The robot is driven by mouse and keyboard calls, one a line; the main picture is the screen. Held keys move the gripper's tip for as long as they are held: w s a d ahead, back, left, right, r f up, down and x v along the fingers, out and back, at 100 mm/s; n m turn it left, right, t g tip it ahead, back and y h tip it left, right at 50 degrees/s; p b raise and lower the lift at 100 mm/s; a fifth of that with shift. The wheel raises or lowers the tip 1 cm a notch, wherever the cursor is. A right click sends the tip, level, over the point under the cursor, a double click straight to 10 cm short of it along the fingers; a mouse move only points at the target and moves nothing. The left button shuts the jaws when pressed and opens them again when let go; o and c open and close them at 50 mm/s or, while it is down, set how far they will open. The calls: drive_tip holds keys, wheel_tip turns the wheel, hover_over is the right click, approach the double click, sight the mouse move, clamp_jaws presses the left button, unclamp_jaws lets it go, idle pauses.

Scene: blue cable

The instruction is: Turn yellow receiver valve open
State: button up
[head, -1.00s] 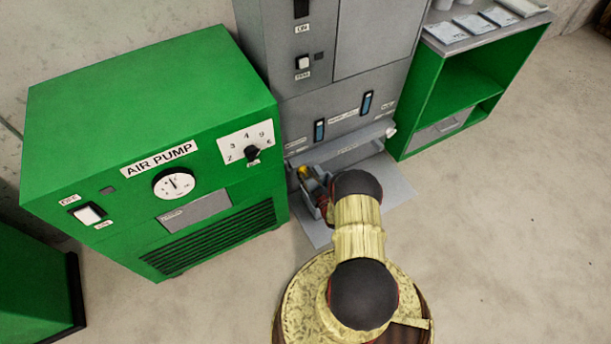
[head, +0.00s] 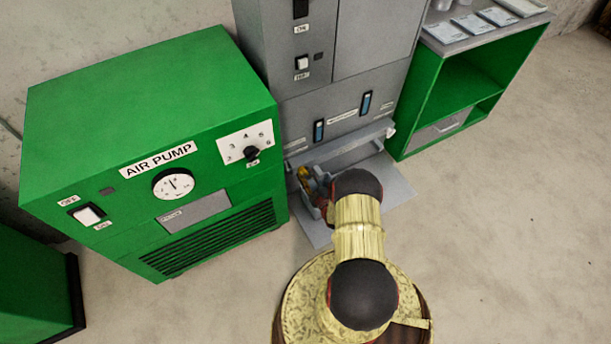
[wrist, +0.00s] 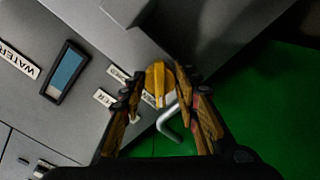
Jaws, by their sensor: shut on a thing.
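The yellow receiver valve (wrist: 158,80) is a rounded yellow knob on the grey machine, seen between my fingers in the wrist view. My gripper (wrist: 160,88) is shut on it, with one finger on each side. A bent metal pipe (wrist: 170,122) shows just below the knob. Small labels beside the valve are partly covered by a finger, and I cannot read them fully. In the head view a bit of yellow (head: 304,174) shows at the machine's low left corner, and my arm hides most of the gripper.
The green air pump (head: 150,150) stands close on the left of the grey machine (head: 335,100). A green shelf unit (head: 455,95) stands on its right. A grey ledge (head: 345,150) juts out low on the machine. The floor at right is clear.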

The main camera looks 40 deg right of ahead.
drive_tip(key=shift+f, duration=0.1)
drive_tip(key=o, duration=1.1)
drive_tip(key=shift+o, duration=0.2)
drive_tip(key=v, duration=1.2)
